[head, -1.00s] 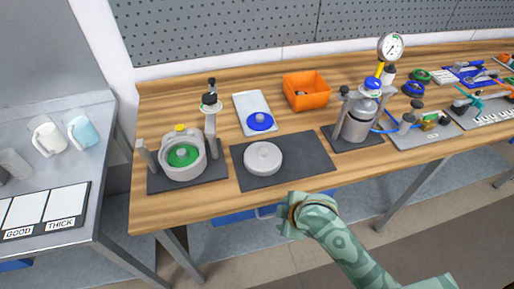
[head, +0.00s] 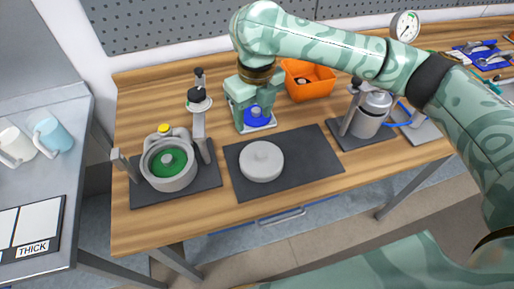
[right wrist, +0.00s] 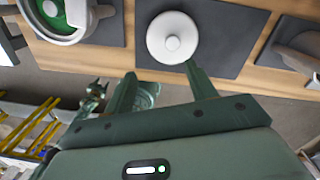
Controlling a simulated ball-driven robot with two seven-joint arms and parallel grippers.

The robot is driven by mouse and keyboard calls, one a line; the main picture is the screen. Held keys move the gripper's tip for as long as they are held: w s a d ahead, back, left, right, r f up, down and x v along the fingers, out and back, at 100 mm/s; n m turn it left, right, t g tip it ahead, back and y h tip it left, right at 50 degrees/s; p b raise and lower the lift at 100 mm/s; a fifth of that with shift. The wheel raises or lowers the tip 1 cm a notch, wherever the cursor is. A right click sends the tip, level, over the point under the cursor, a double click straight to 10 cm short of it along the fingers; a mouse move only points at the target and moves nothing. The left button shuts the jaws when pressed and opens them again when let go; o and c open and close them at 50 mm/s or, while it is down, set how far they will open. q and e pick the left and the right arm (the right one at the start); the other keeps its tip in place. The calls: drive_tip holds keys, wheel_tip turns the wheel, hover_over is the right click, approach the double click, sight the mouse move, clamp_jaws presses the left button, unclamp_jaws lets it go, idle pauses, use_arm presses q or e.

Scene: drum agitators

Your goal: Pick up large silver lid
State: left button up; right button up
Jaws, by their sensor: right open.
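The large silver lid (head: 261,160) is a light grey disc with a round knob. It lies flat on a dark mat (head: 318,160) in the middle of the bench; in the right wrist view the lid (right wrist: 172,38) is at the top centre. My right gripper (head: 253,112) is open and empty, its fingers pointing down. My left gripper is out of view.
A grey pot with a green inside (head: 168,163) and an upright post stand left of the mat. An orange bin (head: 308,82) is behind. A metal vessel (head: 370,115) on a dark base stands to the right. The mat around the lid is clear.

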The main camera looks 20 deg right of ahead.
drive_tip(key=d+r+n, duration=0.1)
drive_tip(key=b, duration=0.4)
hover_over(262, 153)
drive_tip(key=shift+h, duration=0.3)
drive_tip(key=f, duration=1)
drive_tip(key=shift+w+a+f, duration=0.1)
drive_tip(key=shift+a+f, duration=0.1)
drive_tip(key=shift+a, duration=0.2)
drive_tip(key=f, duration=0.1)
drive_tip(key=f+b, duration=0.1)
drive_tip(key=f, duration=0.1)
drive_tip(key=f+b, duration=0.1)
drive_tip(key=f, duration=0.1)
drive_tip(key=shift+d+f, duration=0.15)
drive_tip(key=shift+d, duration=0.25)
clamp_jaws()
